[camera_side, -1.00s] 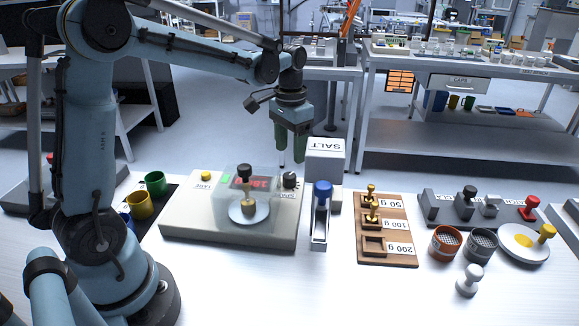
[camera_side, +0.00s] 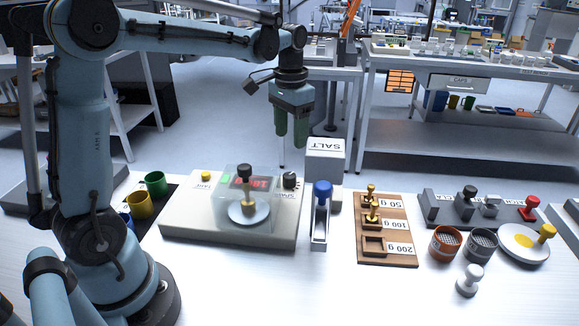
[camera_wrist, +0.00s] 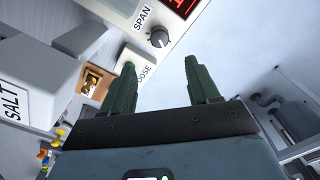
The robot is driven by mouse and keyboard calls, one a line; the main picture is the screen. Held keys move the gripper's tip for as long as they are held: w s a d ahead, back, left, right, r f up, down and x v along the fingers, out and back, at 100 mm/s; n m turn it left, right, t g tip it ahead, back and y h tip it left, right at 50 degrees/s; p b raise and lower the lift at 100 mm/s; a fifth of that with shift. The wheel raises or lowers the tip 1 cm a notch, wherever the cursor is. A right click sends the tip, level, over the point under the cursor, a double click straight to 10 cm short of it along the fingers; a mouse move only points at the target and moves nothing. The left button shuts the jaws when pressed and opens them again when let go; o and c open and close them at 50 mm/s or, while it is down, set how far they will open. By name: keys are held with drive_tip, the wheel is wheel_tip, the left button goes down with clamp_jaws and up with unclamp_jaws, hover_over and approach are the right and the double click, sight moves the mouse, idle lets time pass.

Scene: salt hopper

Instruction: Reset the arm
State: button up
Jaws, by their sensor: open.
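My gripper (camera_side: 292,146) hangs in the air above and behind the scale, with its two green fingers pointing down. In the wrist view the gripper (camera_wrist: 160,80) shows its fingers spread apart with nothing between them. The white salt hopper (camera_side: 325,160), marked SALT, stands to the right of the gripper; its box (camera_wrist: 20,85) also fills the left of the wrist view.
A scale (camera_side: 185,220) has a clear cover over a brass weight on its pan. A blue-topped lever (camera_side: 322,190) stands beside it. A wooden weight tray (camera_side: 390,248), cups (camera_side: 155,184) and sieves (camera_side: 445,242) lie around. Air around the gripper looks clear.

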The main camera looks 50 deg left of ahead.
sight(290, 174)
wheel_tip(290, 174, down, 11)
drive_tip(key=shift+f, duration=0.1)
idle(0.4)
idle(0.3)
wheel_tip(290, 174, up, 12)
wheel_tip(290, 174, down, 12)
drive_tip(key=shift+f, duration=0.15)
drive_tip(key=shift+n, duration=0.5)
drive_tip(key=n, duration=0.4)
drive_tip(key=shift+a+r, duration=0.1)
drive_tip(key=shift+r, duration=0.1)
drive_tip(key=shift+r+n, duration=0.25)
drive_tip(key=shift+n, duration=0.35)
wheel_tip(290, 174, up, 11)
drive_tip(key=shift+r, duration=0.15)
idle(0.7)
